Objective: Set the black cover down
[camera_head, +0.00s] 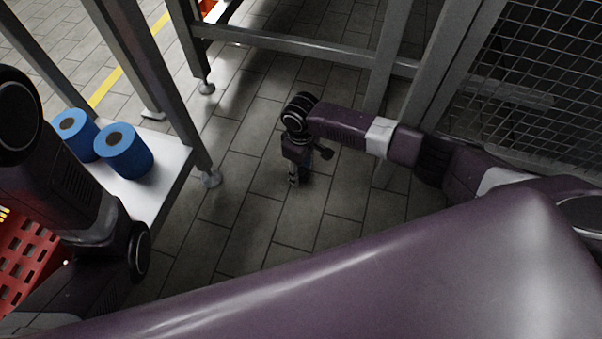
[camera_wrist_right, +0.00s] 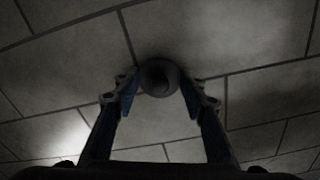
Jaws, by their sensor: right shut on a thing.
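My right gripper (camera_head: 293,181) points down over the tiled floor near the middle of the head view. In the right wrist view its two fingers (camera_wrist_right: 160,88) are closed on a small round dark thing, which I take to be the black cover (camera_wrist_right: 158,76). The cover sits between the fingertips, with floor tiles behind it. The wrist view is dim, and I cannot tell how high the cover is above the floor. In the head view I cannot make out the cover. My left arm shows at the left, but its gripper is out of view.
Two blue rolls (camera_head: 124,150) stand on a white shelf (camera_head: 150,196) at the left. A red basket (camera_head: 24,262) is at the lower left. Grey metal frame legs (camera_head: 185,50) and a wire mesh panel (camera_head: 545,75) border the open tiled floor (camera_head: 235,215).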

